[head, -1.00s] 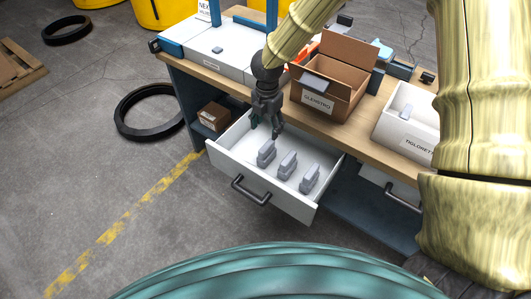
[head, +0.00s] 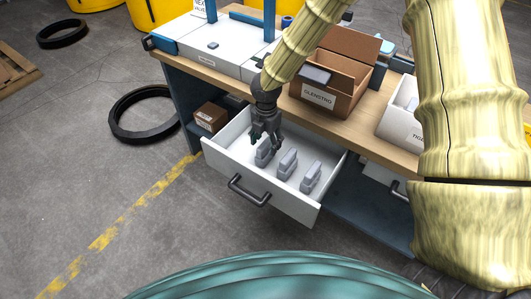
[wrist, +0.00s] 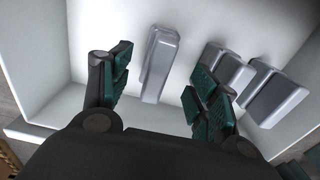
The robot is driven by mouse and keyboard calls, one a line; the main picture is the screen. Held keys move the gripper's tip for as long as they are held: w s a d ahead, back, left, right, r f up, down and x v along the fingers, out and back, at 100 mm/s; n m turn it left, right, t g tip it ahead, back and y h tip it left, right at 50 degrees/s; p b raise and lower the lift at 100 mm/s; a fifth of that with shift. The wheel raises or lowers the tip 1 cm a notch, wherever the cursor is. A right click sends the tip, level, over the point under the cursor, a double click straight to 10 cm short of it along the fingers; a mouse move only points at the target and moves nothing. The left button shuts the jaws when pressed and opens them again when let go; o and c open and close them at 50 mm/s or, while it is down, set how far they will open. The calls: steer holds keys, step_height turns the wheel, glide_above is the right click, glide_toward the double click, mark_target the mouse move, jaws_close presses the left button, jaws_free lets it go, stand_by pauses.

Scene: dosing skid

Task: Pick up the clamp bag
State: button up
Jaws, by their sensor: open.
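Three similar grey bags stand in a row in the open white drawer: a left one (head: 263,157), a middle one (head: 287,163) and a right one (head: 311,176). No label on them is readable, so I cannot tell which is the clamp bag. My gripper (head: 266,138) is open, pointing down over the left bag and hiding part of it. In the wrist view the gripper (wrist: 162,82) has its green-padded fingers on either side of one bag (wrist: 160,62), with gaps to it. The other two bags (wrist: 222,66) (wrist: 273,95) lie beyond the right finger.
The drawer (head: 225,172) is pulled out under a wooden worktop (head: 383,130). An open cardboard box (head: 322,98) and a white bin (head: 396,113) stand on the worktop. A small brown box (head: 211,116) sits left of the drawer. The drawer's walls surround the bags.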

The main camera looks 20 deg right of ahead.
mark_target(266, 152)
steer(key=shift+w+f+p, duration=0.2)
steer(key=shift+f+p, duration=0.1)
steer(key=shift+f, duration=2.85)
steer(key=c, duration=1.2)
